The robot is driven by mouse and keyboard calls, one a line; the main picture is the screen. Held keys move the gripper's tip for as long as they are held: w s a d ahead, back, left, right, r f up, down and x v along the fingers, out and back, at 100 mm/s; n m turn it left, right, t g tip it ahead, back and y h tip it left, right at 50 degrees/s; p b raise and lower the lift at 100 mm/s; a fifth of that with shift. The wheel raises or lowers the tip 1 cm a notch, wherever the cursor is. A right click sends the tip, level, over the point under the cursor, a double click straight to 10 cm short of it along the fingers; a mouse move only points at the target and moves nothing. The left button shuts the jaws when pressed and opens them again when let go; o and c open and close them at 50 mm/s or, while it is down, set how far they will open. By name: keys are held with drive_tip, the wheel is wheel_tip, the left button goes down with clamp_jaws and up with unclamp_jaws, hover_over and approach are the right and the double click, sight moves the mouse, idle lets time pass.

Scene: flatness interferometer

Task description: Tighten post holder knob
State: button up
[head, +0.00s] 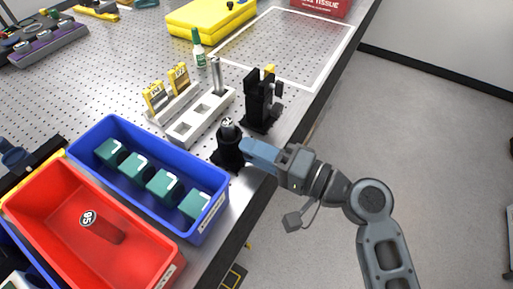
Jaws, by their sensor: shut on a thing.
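The post holder (227,152) is a black upright cylinder with a wider base and a metal post top, standing on the perforated table near its right edge. My gripper (246,150) reaches in from the right and is shut at the holder's side. The knob is hidden between the blue-grey fingers, so I cannot see its shape or how far it is turned.
A black mount (261,100) stands close behind my gripper. A white slotted rack (202,117) is behind the holder. A blue bin (126,181) with several green-grey blocks and a red bin (62,215) are at left. A white-outlined area (304,20) of the table is clear.

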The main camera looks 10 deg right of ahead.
idle(0.4)
drive_tip(key=o, duration=1)
drive_tip(key=shift+o, duration=0.2)
drive_tip(key=b+v, duration=0.1)
drive_tip(key=v, duration=0.6)
drive_tip(key=shift+s+d+b, duration=0.25)
drive_tip(key=shift+d+b, duration=0.1)
drive_tip(key=shift+b, duration=0.05)
